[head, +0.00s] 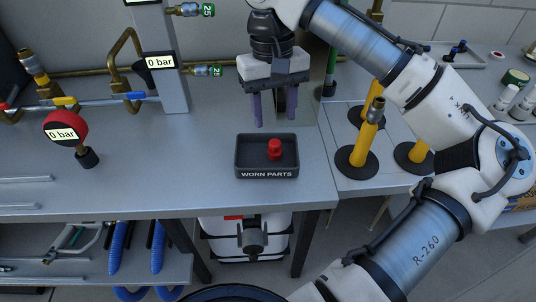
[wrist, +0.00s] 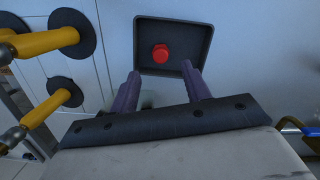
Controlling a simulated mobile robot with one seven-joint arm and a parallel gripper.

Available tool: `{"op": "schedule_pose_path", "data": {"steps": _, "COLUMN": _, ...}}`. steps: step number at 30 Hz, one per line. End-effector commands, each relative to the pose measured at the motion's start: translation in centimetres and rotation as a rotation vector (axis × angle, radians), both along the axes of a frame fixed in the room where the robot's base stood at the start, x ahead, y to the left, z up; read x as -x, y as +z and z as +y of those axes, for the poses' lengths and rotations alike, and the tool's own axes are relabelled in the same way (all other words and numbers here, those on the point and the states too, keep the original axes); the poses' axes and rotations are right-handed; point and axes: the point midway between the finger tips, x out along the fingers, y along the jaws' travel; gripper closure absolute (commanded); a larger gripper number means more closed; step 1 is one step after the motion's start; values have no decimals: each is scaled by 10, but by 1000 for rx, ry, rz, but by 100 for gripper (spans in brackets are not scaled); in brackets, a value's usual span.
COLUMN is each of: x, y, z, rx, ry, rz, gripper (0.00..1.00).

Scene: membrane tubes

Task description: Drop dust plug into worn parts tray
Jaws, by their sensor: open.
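A red dust plug (head: 274,148) lies inside the dark tray marked "WORN PARTS" (head: 266,174) on the grey bench. In the wrist view the red plug (wrist: 160,53) is on the floor of the tray (wrist: 205,45), left of its middle and clear of the walls. My gripper (head: 273,123) is above and behind the tray, its two purple fingers pointing down. In the wrist view the fingers of my gripper (wrist: 162,73) are apart with nothing between them. The gripper is open and not touching the plug.
Yellow posts on black round bases (head: 357,162) stand right of the tray. A red gauge reading 0 bar (head: 64,130) and brass pipework stand at the left. The bench (head: 170,150) between gauge and tray is clear. The bench's front edge runs just before the tray.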

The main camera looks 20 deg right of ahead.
Motion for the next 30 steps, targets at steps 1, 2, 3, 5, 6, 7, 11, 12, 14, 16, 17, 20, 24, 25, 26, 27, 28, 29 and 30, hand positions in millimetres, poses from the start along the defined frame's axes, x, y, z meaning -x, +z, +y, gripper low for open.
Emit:
{"op": "schedule_pose_path", "data": {"steps": 1, "x": -2, "y": 15, "z": 0, "rx": 4, "ry": -1, "rz": -2, "gripper": 53}}
{"op": "schedule_pose_path", "data": {"steps": 2, "x": -3, "y": 22, "z": 0, "rx": 5, "ry": -1, "rz": -2, "gripper": 53}}
{"op": "schedule_pose_path", "data": {"steps": 3, "x": -4, "y": 31, "z": 0, "rx": 5, "ry": -1, "rz": -2, "gripper": 53}}
{"op": "schedule_pose_path", "data": {"steps": 5, "x": -5, "y": 44, "z": 0, "rx": 5, "ry": -2, "rz": -2, "gripper": 53}}
{"op": "schedule_pose_path", "data": {"steps": 6, "x": -6, "y": 52, "z": 0, "rx": 4, "ry": -2, "rz": -2, "gripper": 53}}
{"op": "schedule_pose_path", "data": {"steps": 7, "x": -7, "y": 57, "z": 0, "rx": 4, "ry": -2, "rz": -2, "gripper": 53}}
{"op": "schedule_pose_path", "data": {"steps": 11, "x": -9, "y": 76, "z": 0, "rx": 3, "ry": -1, "rz": -1, "gripper": 53}}
{"op": "schedule_pose_path", "data": {"steps": 12, "x": -10, "y": 80, "z": 0, "rx": 2, "ry": -1, "rz": -1, "gripper": 53}}
{"op": "schedule_pose_path", "data": {"steps": 14, "x": -10, "y": 85, "z": 0, "rx": 2, "ry": -1, "rz": -1, "gripper": 53}}
{"op": "schedule_pose_path", "data": {"steps": 16, "x": -11, "y": 88, "z": 0, "rx": 1, "ry": -1, "rz": -1, "gripper": 53}}
{"op": "schedule_pose_path", "data": {"steps": 17, "x": -11, "y": 89, "z": 0, "rx": 1, "ry": 0, "rz": -1, "gripper": 53}}
{"op": "schedule_pose_path", "data": {"steps": 20, "x": -11, "y": 90, "z": 0, "rx": 0, "ry": 0, "rz": 0, "gripper": 53}}
{"op": "schedule_pose_path", "data": {"steps": 24, "x": -11, "y": 90, "z": 0, "rx": 0, "ry": 1, "rz": 0, "gripper": 53}}
{"op": "schedule_pose_path", "data": {"steps": 25, "x": -11, "y": 90, "z": 0, "rx": 0, "ry": 1, "rz": 0, "gripper": 53}}
{"op": "schedule_pose_path", "data": {"steps": 26, "x": -11, "y": 90, "z": 0, "rx": 0, "ry": 1, "rz": 0, "gripper": 53}}
{"op": "schedule_pose_path", "data": {"steps": 27, "x": -11, "y": 90, "z": 0, "rx": 0, "ry": 1, "rz": 0, "gripper": 53}}
{"op": "schedule_pose_path", "data": {"steps": 28, "x": -11, "y": 90, "z": 0, "rx": 0, "ry": 1, "rz": 0, "gripper": 53}}
{"op": "schedule_pose_path", "data": {"steps": 29, "x": -11, "y": 90, "z": 0, "rx": 0, "ry": 1, "rz": 0, "gripper": 53}}
{"op": "schedule_pose_path", "data": {"steps": 30, "x": -11, "y": 90, "z": 0, "rx": 0, "ry": 1, "rz": 0, "gripper": 53}}
